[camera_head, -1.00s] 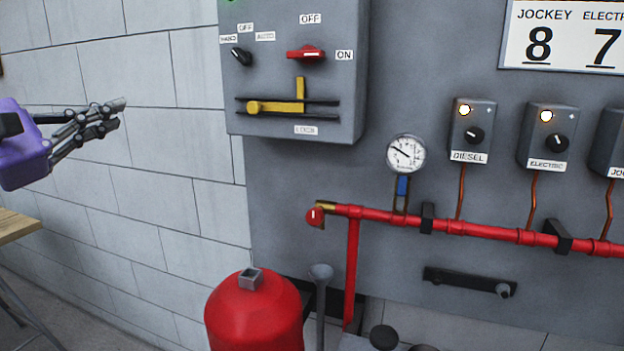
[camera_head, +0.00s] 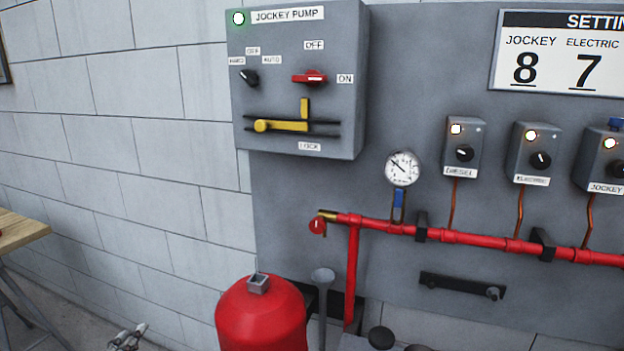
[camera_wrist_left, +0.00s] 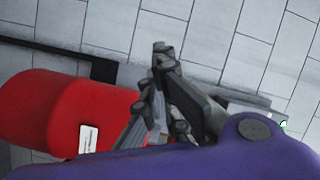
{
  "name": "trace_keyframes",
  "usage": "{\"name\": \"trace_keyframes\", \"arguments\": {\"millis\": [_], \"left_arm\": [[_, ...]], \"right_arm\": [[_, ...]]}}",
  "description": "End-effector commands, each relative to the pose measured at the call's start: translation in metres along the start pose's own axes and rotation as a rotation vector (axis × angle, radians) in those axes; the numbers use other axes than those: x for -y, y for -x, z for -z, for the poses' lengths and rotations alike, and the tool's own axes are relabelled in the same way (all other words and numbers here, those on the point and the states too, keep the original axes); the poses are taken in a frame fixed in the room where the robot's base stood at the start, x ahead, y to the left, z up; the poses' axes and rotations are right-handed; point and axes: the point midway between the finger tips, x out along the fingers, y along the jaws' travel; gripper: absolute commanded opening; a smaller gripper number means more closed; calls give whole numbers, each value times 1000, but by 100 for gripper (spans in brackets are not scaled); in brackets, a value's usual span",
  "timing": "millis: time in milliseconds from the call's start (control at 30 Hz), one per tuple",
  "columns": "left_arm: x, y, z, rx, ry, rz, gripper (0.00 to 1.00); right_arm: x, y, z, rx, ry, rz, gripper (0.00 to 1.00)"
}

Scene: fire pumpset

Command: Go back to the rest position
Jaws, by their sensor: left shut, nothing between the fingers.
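My left gripper (camera_head: 129,337) shows only as fingertips at the bottom edge of the head view, low in front of the white block wall and left of the red tank (camera_head: 260,315). In the left wrist view the fingers (camera_wrist_left: 160,50) are shut with nothing between them. The red tank (camera_wrist_left: 75,115) lies to their left in that view, and its gap to the fingers is hard to judge. My right gripper is in neither view.
The jockey pump box (camera_head: 298,85) with a red switch and yellow lever hangs on the grey panel. A red pipe (camera_head: 470,238) with a gauge (camera_head: 402,168) runs below several small control boxes. A wooden table (camera_head: 20,228) stands at the left edge. The wall area between table and tank is clear.

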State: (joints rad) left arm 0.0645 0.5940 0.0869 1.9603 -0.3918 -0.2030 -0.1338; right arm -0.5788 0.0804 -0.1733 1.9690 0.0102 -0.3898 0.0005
Motion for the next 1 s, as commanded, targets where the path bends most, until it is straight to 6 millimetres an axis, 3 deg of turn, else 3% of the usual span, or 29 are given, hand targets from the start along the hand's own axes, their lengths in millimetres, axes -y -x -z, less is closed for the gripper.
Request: {"name": "trace_keyframes", "arguments": {"millis": [100, 233, 400, 500, 600, 700, 833, 1000], "left_arm": [[-76, 47, -18, 129, 258, -125, 0], [-154, 108, -24, 274, 510, -247, 0], [-242, 199, -5, 457, 800, -378, 0], [-278, 249, 16, 539, 926, -429, 0], [-299, 290, 34, 601, 1004, -453, 0], [-309, 318, 39, 649, 1038, -459, 0], [-312, 334, 36, 677, 1040, -462, 0], [-313, 335, 34, 680, 1037, -465, 0]], "right_arm": [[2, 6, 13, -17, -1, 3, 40], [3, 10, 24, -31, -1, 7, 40], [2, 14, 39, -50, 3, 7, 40], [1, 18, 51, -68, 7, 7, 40], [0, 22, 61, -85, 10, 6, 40], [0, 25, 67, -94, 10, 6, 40], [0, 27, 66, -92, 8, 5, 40], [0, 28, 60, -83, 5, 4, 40]]}}
